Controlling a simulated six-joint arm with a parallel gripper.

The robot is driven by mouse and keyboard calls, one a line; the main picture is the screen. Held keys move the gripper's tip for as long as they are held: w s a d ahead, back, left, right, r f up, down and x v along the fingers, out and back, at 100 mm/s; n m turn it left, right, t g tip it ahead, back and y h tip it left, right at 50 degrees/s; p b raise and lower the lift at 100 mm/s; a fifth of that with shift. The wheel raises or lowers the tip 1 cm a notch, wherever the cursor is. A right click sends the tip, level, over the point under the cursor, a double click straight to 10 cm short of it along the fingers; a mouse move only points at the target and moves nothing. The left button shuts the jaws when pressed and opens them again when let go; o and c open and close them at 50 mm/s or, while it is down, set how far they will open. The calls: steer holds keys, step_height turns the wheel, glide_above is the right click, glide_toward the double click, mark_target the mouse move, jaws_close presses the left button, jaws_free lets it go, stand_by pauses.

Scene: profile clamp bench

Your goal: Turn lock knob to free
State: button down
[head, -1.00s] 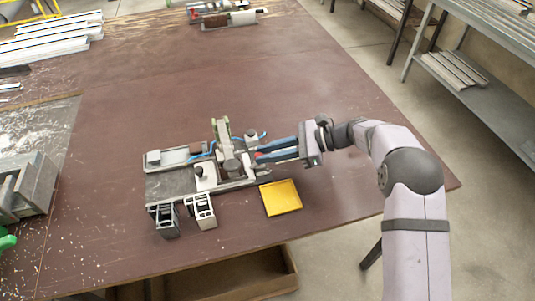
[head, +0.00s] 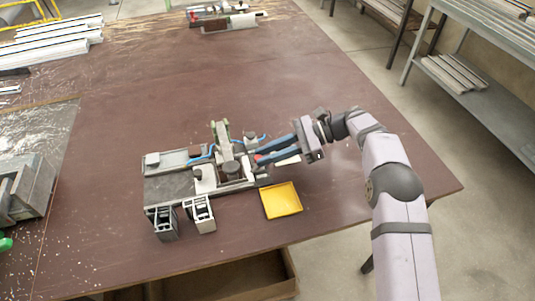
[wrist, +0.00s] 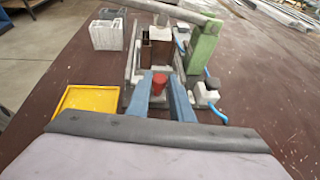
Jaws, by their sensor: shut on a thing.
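The clamp fixture (head: 168,188) lies on the brown bench, with a green upright lever part (head: 220,131) and a dark-topped knob on a white block (head: 204,182). A red knob (wrist: 159,84) stands at the fixture's near end in the wrist view. My gripper (wrist: 163,80) has its two blue fingers on either side of this red knob and is shut on it. In the head view my gripper (head: 259,156) reaches in from the right at a slant. The knob is mostly hidden there by the fingers, and its marking cannot be read.
A yellow tray (head: 282,200) lies just in front of the fixture, below my gripper. Two profile pieces (head: 165,223) (head: 201,214) stand at the fixture's front left. A blue hose (wrist: 219,115) runs beside the fixture.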

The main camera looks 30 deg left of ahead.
steer(key=c, duration=1.6)
jaws_free()
steer(key=shift+o, duration=0.2)
steer(key=shift+d, duration=0.1)
steer(key=b+v, duration=0.1)
steer(key=v, duration=0.4)
steer(key=shift+w, duration=0.1)
steer(key=shift+v, duration=1.05)
